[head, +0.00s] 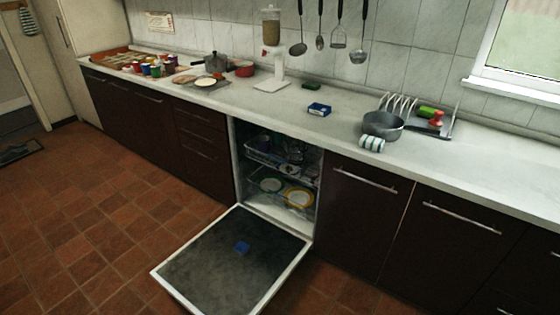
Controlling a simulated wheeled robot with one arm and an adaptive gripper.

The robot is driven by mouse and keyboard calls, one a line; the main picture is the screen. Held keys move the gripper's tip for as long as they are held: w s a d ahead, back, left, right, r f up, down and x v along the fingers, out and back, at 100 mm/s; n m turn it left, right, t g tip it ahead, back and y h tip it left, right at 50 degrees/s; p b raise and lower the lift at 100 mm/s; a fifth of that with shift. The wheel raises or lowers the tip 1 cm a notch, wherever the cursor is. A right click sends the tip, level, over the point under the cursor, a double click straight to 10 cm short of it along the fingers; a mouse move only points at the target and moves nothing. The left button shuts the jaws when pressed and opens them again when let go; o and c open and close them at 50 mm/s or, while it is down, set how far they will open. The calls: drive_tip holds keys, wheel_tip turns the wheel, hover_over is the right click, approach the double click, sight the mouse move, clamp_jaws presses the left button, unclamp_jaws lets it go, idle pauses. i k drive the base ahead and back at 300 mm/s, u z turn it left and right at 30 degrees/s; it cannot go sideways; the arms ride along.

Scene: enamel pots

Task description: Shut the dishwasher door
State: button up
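The dishwasher (237,178) is built into the dark cabinet row under the counter. Its door (215,270) is folded fully down and lies low, roughly level above the tiled floor. Inside the dishwasher, an upper rack (262,155) holds dishes, and plates with yellow and green rims (298,197) stand low down. My gripper does not show in the head view.
Dark cabinets (358,220) with bar handles flank the opening. The counter (340,140) holds a grey pot (382,125), a dish rack, a blue box (319,109) and several cups. The brown tiled floor (90,220) left of the door is clear.

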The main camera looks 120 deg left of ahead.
sight(206, 275)
drive_tip(key=u, duration=3.65)
drive_tip(key=i, duration=1.65)
